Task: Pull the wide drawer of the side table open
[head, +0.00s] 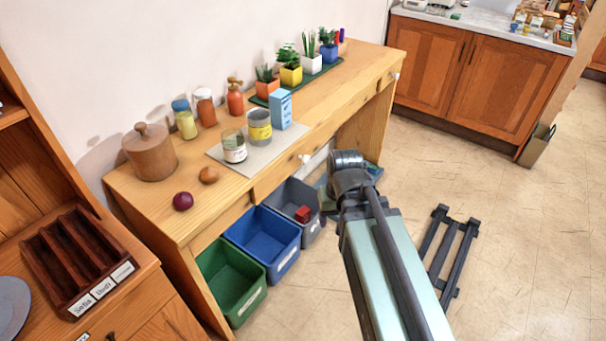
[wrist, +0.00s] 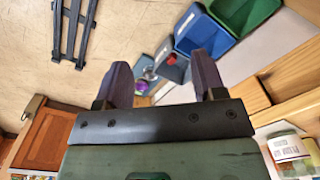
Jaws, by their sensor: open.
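The side table (head: 222,205) is a long light-wood table against the wall. Its front apron holds the wide drawer (head: 277,177), which looks shut and flush. One round white knob (head: 306,158) shows near the middle of the front and another (head: 396,76) near the far end; I cannot tell exactly where the drawer ends. My gripper is in front of the table, largely hidden behind my wrist in the head view. In the wrist view my gripper (wrist: 163,72) has its two dark fingers apart, with nothing between them but floor and bins beyond. It touches neither knob.
Green (head: 232,282), blue (head: 264,243) and grey (head: 293,209) bins stand under the table. Jars, a wooden canister (head: 149,153) and potted plants stand on top. A dark slatted rack (head: 452,250) lies on the floor at right; the floor around it is clear.

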